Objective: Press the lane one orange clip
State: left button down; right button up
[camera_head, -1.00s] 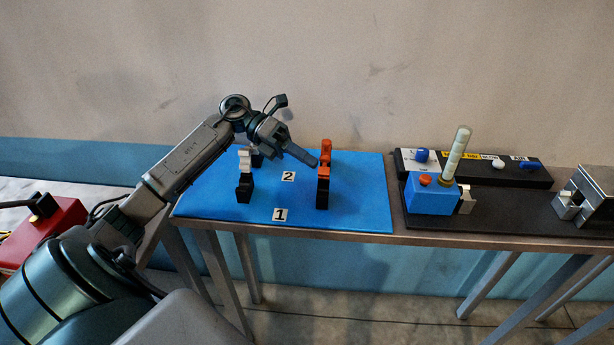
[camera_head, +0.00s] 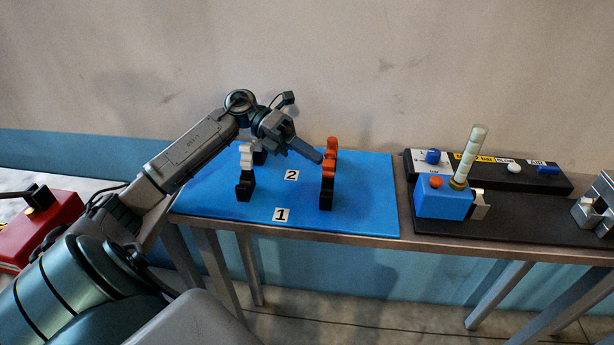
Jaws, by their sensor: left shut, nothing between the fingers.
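The blue board (camera_head: 375,205) carries a "1" label (camera_head: 282,215) at its front and a "2" label (camera_head: 291,175) behind it. On its right half, the front orange clip (camera_head: 327,169) stands on a black block in line with label 1. Another orange clip (camera_head: 331,144) stands just behind it. My left gripper (camera_head: 318,157) is shut and empty, with its fingertips pointing right and down beside the upper part of the front orange clip. I cannot tell whether they touch. A white clip (camera_head: 246,154) on a black block stands at the left.
To the right, a black base (camera_head: 435,224) holds a blue box (camera_head: 440,203) with an orange button and a pale ribbed stick (camera_head: 468,157). A red box (camera_head: 42,226) sits at the far left.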

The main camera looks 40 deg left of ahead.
jog(key=shift+w+r, duration=0.2)
jog(key=shift+r, duration=0.15)
dwell(0.4)
dwell(0.8)
jog(key=shift+a, duration=0.1)
